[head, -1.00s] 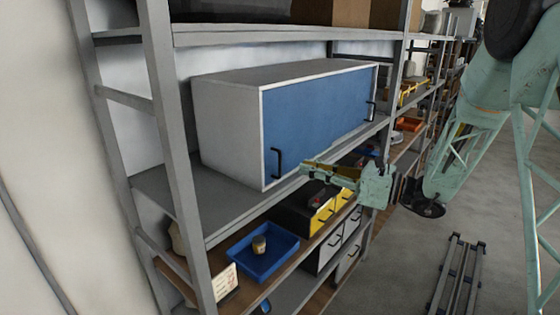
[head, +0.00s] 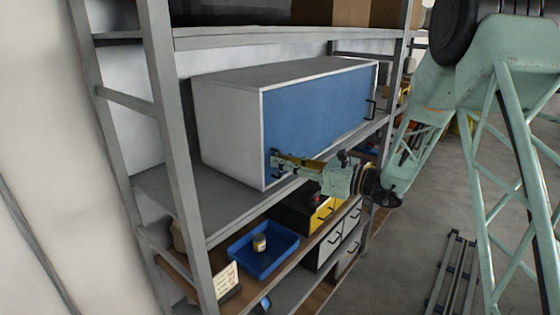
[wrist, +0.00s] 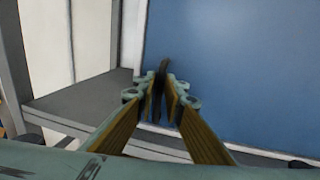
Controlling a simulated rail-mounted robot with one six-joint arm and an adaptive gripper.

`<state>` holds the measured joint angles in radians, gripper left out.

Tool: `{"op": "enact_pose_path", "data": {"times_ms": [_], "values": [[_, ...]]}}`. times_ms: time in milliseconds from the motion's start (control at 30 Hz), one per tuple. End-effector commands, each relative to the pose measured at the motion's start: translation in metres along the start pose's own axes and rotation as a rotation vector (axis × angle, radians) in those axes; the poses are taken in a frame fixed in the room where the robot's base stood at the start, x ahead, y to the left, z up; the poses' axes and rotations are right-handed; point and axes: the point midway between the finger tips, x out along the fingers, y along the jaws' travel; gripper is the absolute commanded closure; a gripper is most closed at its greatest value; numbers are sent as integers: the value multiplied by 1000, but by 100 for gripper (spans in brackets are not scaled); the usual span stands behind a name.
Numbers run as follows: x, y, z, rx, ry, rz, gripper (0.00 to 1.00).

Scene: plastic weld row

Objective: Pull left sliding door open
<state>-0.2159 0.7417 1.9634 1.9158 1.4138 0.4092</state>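A long grey-white cabinet with a blue front (head: 318,112) stands on the middle shelf in the head view. The blue front also fills the right of the wrist view (wrist: 245,70). The black left handle (wrist: 164,68) is upright and sits near the front's left edge. My gripper (head: 277,162) is at this handle, with its fingers pointing at the front and covering part of it. In the wrist view its fingers (wrist: 162,100) lie on either side of the handle, slightly parted. Whether they touch it is hard to tell. The front reaches the cabinet's left edge.
A second black handle (head: 371,108) is at the front's right end. Below stand a blue tray (head: 263,256) with a small jar (head: 259,243), and yellow (head: 323,215) and white drawers (head: 330,247). A grey shelf upright (head: 178,150) rises left of the cabinet.

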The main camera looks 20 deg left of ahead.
Motion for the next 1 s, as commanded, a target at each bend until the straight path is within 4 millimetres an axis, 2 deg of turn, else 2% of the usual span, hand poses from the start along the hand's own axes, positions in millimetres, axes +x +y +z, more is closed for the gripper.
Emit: {"op": "enact_pose_path", "data": {"times_ms": [367,500,767,1000], "values": [[3,0,0,0,0,0,90],[3,0,0,0,0,0,100],[2,-1,0,0,0,0,100],[-1,-16,-1,-1,-1,-3,100]]}}
